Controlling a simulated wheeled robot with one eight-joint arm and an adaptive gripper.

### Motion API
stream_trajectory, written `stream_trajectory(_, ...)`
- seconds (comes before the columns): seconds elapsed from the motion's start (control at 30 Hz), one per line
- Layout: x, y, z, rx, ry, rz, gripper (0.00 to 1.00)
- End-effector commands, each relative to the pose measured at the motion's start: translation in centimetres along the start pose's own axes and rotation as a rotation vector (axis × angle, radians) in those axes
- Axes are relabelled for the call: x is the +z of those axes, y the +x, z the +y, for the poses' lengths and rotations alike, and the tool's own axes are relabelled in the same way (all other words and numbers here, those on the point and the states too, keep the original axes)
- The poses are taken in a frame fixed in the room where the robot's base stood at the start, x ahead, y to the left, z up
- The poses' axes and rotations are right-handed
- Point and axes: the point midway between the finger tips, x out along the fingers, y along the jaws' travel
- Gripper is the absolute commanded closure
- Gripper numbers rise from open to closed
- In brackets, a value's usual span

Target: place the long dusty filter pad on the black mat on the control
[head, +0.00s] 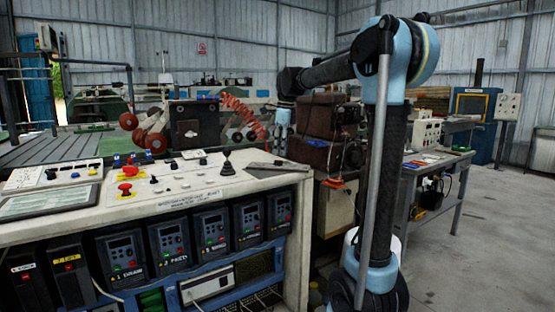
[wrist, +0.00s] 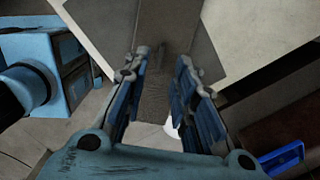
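The long filter pad (wrist: 165,30) is a narrow, rough, brown-grey strip in the wrist view. It runs from the top edge down between my two fingers. My gripper (wrist: 160,68) has a blue finger on either side of it, and I cannot tell whether they press on it. A smoother, wider dark grey sheet, apparently the mat (wrist: 205,40), lies behind the pad on the pale desk top. In the head view a flat grey piece, probably the mat (head: 277,167), lies at the right end of the control desk (head: 190,187). My gripper (head: 283,122) hangs just beyond it.
Red, yellow and black knobs and a joystick (head: 226,163) stand on the desk left of the grey piece. Brown machine boxes (head: 325,120) stand close behind on the right. A workbench (head: 430,165) is farther right, with clear floor (head: 480,255) in front.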

Motion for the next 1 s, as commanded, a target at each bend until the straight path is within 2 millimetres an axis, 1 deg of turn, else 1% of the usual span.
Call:
stream_trajectory(0.03, 0.0, -1.1, 0.0, 0.000, 0.000, 0.000, 0.75)
stream_trajectory(0.2, 0.0, -4.2, 0.0, 0.000, 0.000, 0.000, 0.75)
stream_trajectory(0.3, 0.0, -5.6, 0.0, 0.000, -0.001, 0.000, 0.75)
stream_trajectory(0.4, 0.1, -6.6, 0.0, 0.000, -0.001, 0.000, 0.75)
stream_trajectory(0.5, 0.1, -7.2, 0.0, 0.000, -0.001, 0.000, 0.75)
stream_trajectory(0.67, 0.1, -7.5, 0.0, 0.000, -0.002, 0.000, 0.75)
stream_trajectory(0.77, -0.3, -7.4, 0.3, -0.002, -0.017, 0.000, 0.75)
stream_trajectory(0.87, -1.8, -6.8, 1.3, -0.009, -0.077, 0.002, 0.75)
stream_trajectory(0.97, -4.2, -5.8, 3.1, -0.021, -0.189, 0.007, 0.75)
stream_trajectory(1.0, -5.4, -5.2, 4.0, -0.028, -0.244, 0.009, 0.75)
